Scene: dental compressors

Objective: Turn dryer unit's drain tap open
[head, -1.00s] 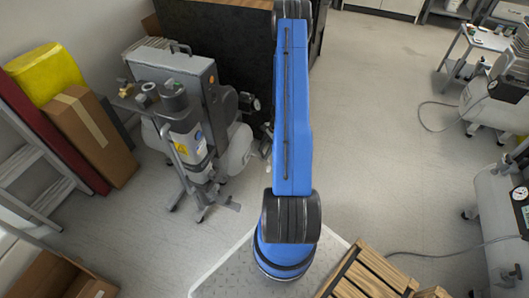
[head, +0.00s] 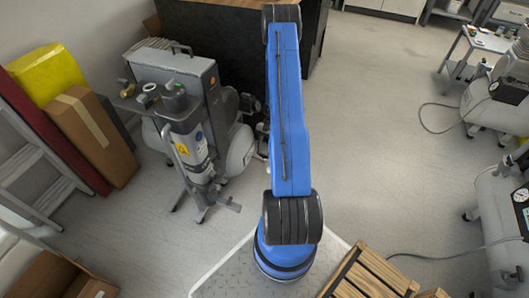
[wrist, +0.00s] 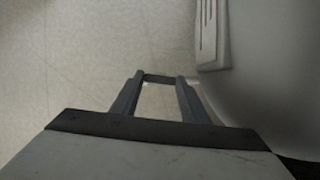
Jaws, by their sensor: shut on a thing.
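The dryer unit (head: 192,145), a grey upright cylinder with a yellow warning label, stands at the compressor on the left in the head view. My gripper (wrist: 159,80) shows in the wrist view beside a pale rounded tank (wrist: 265,75). Its two fingers are apart, shut on a short thin dark bar across their tips, which I take for the drain tap (wrist: 160,77). Its open or closed position cannot be read. In the head view my blue arm hides the gripper and the tap.
A grey compressor cabinet (head: 180,75) stands behind the dryer unit. Boxes (head: 95,135) and a ladder (head: 35,175) line the left wall. A wooden crate (head: 368,275) is at the front. Floor (head: 385,125) is clear to the right, with more compressors at the right edge.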

